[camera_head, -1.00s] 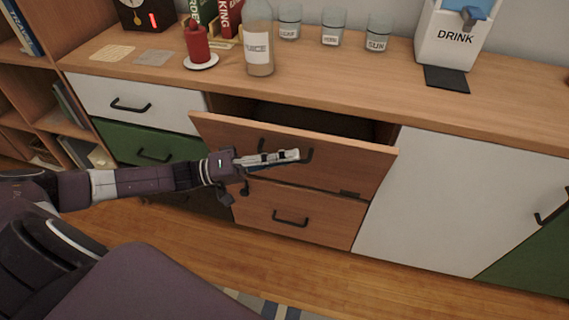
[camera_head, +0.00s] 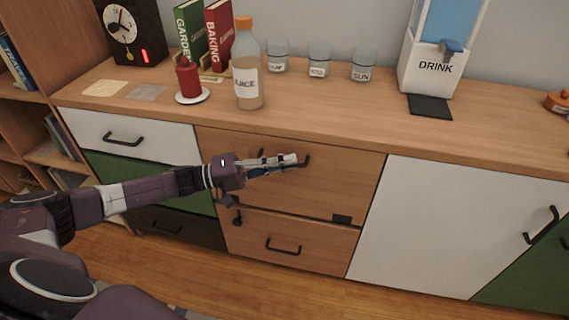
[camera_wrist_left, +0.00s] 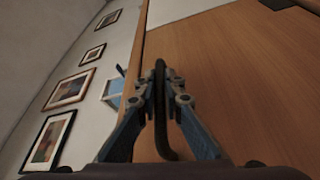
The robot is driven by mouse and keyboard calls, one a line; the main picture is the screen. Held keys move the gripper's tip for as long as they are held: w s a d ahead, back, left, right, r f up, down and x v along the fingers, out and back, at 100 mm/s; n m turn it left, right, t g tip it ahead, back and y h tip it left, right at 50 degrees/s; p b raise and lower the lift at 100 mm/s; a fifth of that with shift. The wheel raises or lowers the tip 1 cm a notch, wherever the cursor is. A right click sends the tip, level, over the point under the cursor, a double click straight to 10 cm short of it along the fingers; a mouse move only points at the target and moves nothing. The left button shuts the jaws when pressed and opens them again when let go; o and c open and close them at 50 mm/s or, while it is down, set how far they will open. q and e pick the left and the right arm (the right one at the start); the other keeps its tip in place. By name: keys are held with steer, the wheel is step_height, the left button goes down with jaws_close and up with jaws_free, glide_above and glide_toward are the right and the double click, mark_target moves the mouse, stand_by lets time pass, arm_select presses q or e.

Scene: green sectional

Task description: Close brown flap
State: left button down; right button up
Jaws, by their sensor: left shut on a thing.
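The brown flap (camera_head: 345,182) is the upper brown front of the sideboard, below the worktop. In the head view it stands upright and looks flush, or nearly so, with the fronts beside it. My left gripper (camera_head: 292,160) is at the flap's upper part, over its dark handle. In the left wrist view the fingers (camera_wrist_left: 160,95) are closed around the dark bar handle (camera_wrist_left: 161,120), with the brown panel behind. The gripper hides much of the handle in the head view. My right gripper is in neither view.
The lower brown drawer (camera_head: 320,243) is shut. A white door (camera_head: 440,225) is to the right, and white and green drawers are to the left. A bottle (camera_head: 247,85), a red candle (camera_head: 188,78), jars and a drink dispenser (camera_head: 435,68) stand on the worktop.

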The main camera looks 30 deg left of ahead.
arm_select(q)
steer(key=shift+w+a+r, duration=0.1)
steer(key=shift+w+r, duration=0.05)
steer(key=shift+w, duration=0.05)
steer(key=c, duration=2)
jaws_free()
steer(key=shift+w, duration=0.1)
steer(key=shift+c, duration=0.2)
steer(key=v, duration=1.2)
